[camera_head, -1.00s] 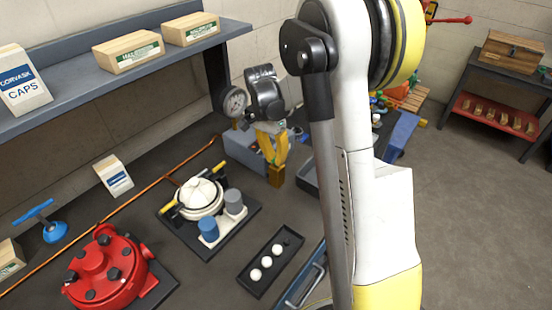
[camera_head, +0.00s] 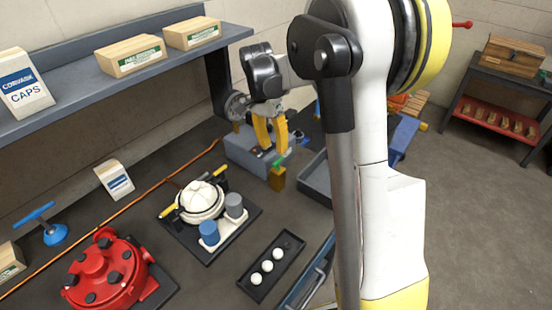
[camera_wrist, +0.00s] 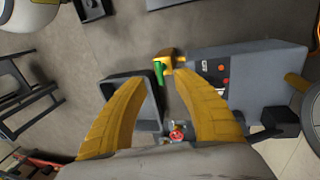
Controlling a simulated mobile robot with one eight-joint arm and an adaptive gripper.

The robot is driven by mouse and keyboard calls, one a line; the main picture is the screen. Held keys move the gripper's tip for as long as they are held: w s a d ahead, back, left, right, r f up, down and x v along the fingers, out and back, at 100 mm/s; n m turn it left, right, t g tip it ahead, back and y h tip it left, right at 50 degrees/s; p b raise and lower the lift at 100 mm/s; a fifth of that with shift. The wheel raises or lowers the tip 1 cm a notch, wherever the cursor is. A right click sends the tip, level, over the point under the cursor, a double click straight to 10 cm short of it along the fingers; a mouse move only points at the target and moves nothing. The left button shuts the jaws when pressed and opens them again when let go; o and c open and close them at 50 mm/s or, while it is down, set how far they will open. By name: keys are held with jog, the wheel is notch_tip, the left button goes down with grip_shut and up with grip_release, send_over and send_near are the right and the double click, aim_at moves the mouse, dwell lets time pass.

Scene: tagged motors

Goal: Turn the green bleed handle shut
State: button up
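The green handle (camera_head: 279,162) sits on top of a small brass valve body (camera_head: 277,179) at the front right of a grey unit. In the wrist view the green handle (camera_wrist: 158,72) points down in the picture from the brass fitting (camera_wrist: 168,57). My gripper (camera_head: 274,152) is open and empty, with its yellow fingers pointing down just above and behind the handle in the head view. In the wrist view the handle shows in the gap between the two fingertips (camera_wrist: 160,82), apart from both.
The grey unit (camera_head: 250,150) has a round gauge (camera_head: 236,105) behind it, partly hidden by my gripper. A dark grey tray (camera_head: 318,180) stands close to the right of the valve. A white domed part on a black plate (camera_head: 235,235) stands in front, left. A red housing (camera_head: 105,275) is farther left.

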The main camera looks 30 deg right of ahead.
jog(key=r, duration=0.2)
jog(key=w+r, duration=0.1)
jog(key=r, duration=0.2)
jog(key=shift+a+r, duration=0.2)
jog(key=shift+r, duration=0.15)
jog(key=s+a+f+n+t+b, duration=0.2)
jog(key=s+a+n+t, duration=0.2)
jog(key=s+a+n, duration=0.3)
jog(key=s+a+f+n+t+b, duration=0.2)
jog(key=s+a+n+t, duration=0.3)
jog(key=s, duration=0.7)
jog(key=a+n+b, duration=0.1)
jog(key=a+n, duration=0.1)
jog(key=shift+a+y+b, duration=0.3)
jog(key=shift+y, duration=0.1)
dwell(0.3)
